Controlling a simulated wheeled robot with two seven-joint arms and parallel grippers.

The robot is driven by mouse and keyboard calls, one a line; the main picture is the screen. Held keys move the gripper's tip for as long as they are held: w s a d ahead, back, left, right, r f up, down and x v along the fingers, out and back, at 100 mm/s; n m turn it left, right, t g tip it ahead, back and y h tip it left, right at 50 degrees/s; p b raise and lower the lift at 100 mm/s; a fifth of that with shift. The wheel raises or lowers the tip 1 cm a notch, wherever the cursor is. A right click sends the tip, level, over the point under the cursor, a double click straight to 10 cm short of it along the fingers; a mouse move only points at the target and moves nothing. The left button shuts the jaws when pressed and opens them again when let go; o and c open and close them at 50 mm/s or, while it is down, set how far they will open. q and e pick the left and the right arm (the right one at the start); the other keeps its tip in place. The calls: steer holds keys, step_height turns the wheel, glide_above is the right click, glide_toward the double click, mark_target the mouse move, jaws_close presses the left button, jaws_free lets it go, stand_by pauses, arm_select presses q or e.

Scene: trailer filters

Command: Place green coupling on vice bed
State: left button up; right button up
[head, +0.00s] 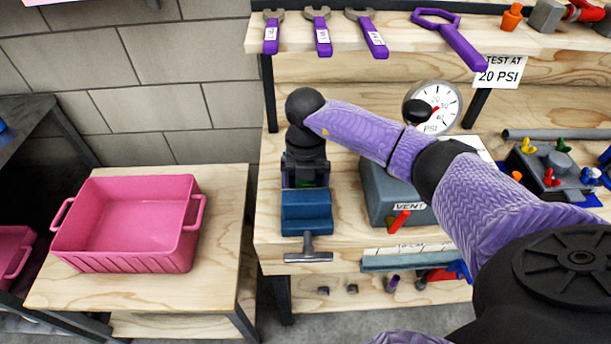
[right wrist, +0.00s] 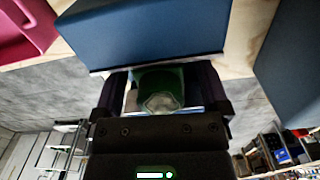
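The green coupling shows in the right wrist view (right wrist: 162,90) between the fingers of my right gripper (right wrist: 160,82), which appears shut on it. In the head view only a sliver of green (head: 306,184) shows under the black wrist. The blue vice (head: 307,212) stands at the bench's front left corner, its T-handle toward me. My right gripper (head: 306,176) points down behind the vice's front jaw, over the bed. The jaw also fills the top of the right wrist view (right wrist: 145,32). Contact between coupling and bed is hidden. My left gripper is out of view.
A grey box with a pressure gauge (head: 432,106) and red vent lever (head: 400,221) stands right of the vice, partly behind my arm. Purple wrenches (head: 322,36) lie on the shelf above. An empty pink bin (head: 130,225) sits on the lower left table.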

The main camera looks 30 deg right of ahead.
steer(key=shift+r, duration=0.35)
step_height(320, 180, up, 7)
steer(key=shift+r+p, duration=0.1)
steer(key=shift+p, duration=1.15)
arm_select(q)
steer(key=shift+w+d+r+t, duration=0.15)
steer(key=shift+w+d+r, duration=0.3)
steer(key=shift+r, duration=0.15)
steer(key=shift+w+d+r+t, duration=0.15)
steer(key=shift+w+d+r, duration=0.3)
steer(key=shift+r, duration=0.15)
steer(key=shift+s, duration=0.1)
